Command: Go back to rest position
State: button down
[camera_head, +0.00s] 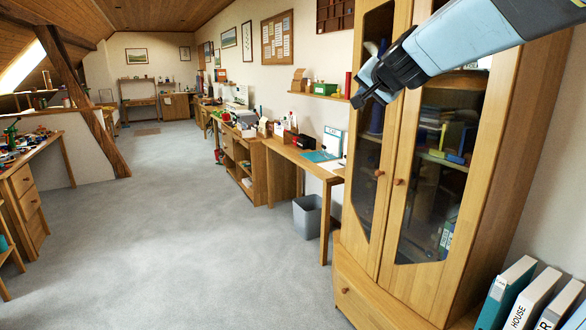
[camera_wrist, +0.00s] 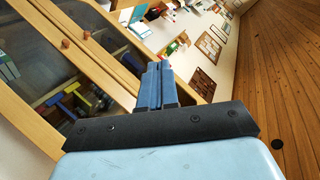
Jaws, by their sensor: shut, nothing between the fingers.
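My gripper (camera_head: 367,92) is at the upper right of the head view, at the end of my light blue arm. It is raised in front of the upper part of a wooden cabinet with glass doors (camera_head: 400,150). In the wrist view my gripper (camera_wrist: 157,70) shows as two blue fingers together, with nothing between them. The cabinet (camera_wrist: 95,62) lies to the left in that view, tilted, with its two round knobs showing. Both cabinet doors look shut.
A desk (camera_head: 290,150) with papers and a grey bin (camera_head: 308,217) stand left of the cabinet. Binders (camera_head: 530,297) are at the lower right. A workbench (camera_head: 25,180) is at the left. The carpet (camera_head: 180,220) between is clear. A slanted timber brace (camera_head: 85,105) stands at the back left.

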jog(key=s+d+f+n+g, duration=0.2)
jog(key=s+f, duration=0.4)
jog(key=s, duration=0.4)
jog(key=s+d+f+n+g+h, duration=0.1)
jog(key=s+d+f+n+g, duration=0.1)
jog(key=s+f, duration=0.4)
jog(key=s+d+f+n+g+h, duration=0.1)
jog(key=s+f+g, duration=0.3)
jog(key=s, duration=1.1)
notch_tip(320, 180, down, 2)
jog(key=shift+d+f+n, duration=0.1)
jog(key=shift+d+n, duration=0.45)
jog(key=shift+n, duration=0.15)
jog(key=shift+s, duration=0.1)
